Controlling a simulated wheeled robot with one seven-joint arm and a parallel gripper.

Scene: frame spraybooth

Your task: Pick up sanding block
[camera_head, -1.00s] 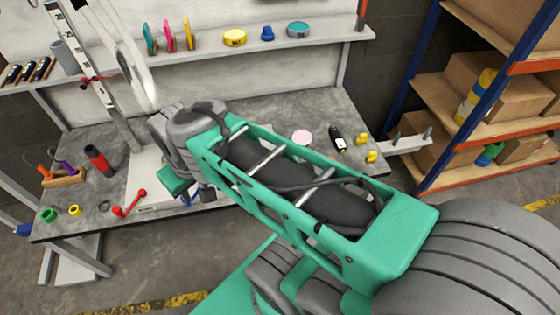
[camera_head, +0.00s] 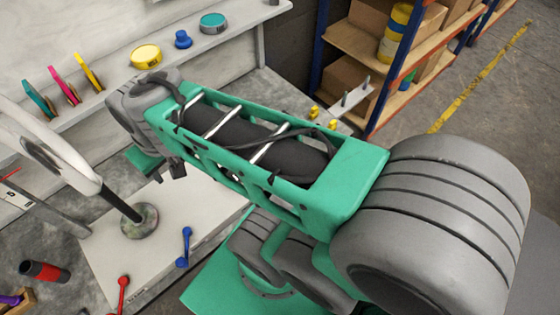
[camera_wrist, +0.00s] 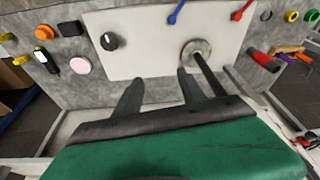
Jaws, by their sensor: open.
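I cannot tell for sure which thing is the sanding block. A small black block (camera_wrist: 70,28) and an orange rounded piece (camera_wrist: 45,32) lie side by side on the grey bench at the upper left of the wrist view; either could be it. A round black knob-like thing (camera_wrist: 109,41) sits on the white board near them. My gripper (camera_wrist: 160,76) is open and empty, its dark fingers pointing over the white board's edge. All of these candidates lie beyond the fingertips, to the left. In the head view, my gripper (camera_head: 175,170) is partly hidden by my arm, which also covers that bench area.
A lamp-like stand with a round base (camera_head: 139,221) rises from the white board (camera_head: 100,250), close to my gripper. Blue (camera_head: 184,246) and red (camera_head: 123,290) handles lie nearby. A pink disc (camera_wrist: 80,65) and black bottle (camera_wrist: 47,62) are on the bench. A shelf (camera_head: 190,58) runs behind.

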